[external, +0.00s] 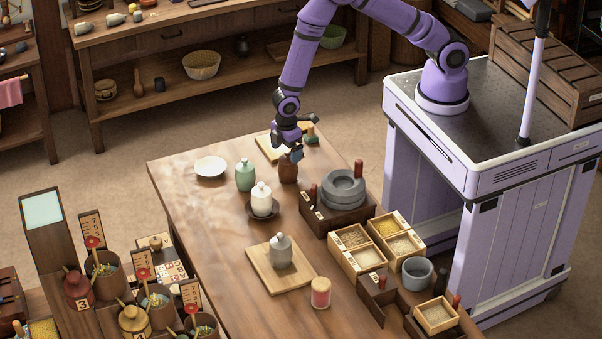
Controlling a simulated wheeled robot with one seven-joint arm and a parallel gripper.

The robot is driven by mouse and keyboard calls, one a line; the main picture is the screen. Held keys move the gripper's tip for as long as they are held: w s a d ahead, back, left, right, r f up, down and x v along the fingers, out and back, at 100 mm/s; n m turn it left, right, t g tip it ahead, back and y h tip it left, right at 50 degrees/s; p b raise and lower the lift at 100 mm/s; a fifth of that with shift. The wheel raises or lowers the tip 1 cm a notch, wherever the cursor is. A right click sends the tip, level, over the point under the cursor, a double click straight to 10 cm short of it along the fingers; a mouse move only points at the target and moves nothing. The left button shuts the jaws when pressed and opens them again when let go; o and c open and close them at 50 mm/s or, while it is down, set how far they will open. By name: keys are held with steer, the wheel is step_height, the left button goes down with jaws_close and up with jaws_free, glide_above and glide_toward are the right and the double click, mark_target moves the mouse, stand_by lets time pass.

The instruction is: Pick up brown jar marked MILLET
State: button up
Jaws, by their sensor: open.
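A brown jar (288,171) stands upright on the wooden table, towards its far side. No lettering can be read on it from here; another reddish-brown jar (79,289) stands on the stand at lower left. My gripper (297,154) is open and points down right at the top of the brown jar on the table. It hides part of the jar's top, and I cannot tell whether the fingers are around the jar or just above or behind it.
A green jar (245,175) and a white jar (261,199) stand close by on the left. A stone quern (344,189) stands to the right, with grain boxes (362,258) nearer the front. A board (268,148) lies behind.

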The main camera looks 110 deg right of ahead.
mark_target(288, 170)
step_height(288, 170, down, 4)
steer(key=shift+f, duration=0.2)
steer(key=c, duration=1.2)
steer(key=shift+r, duration=0.15)
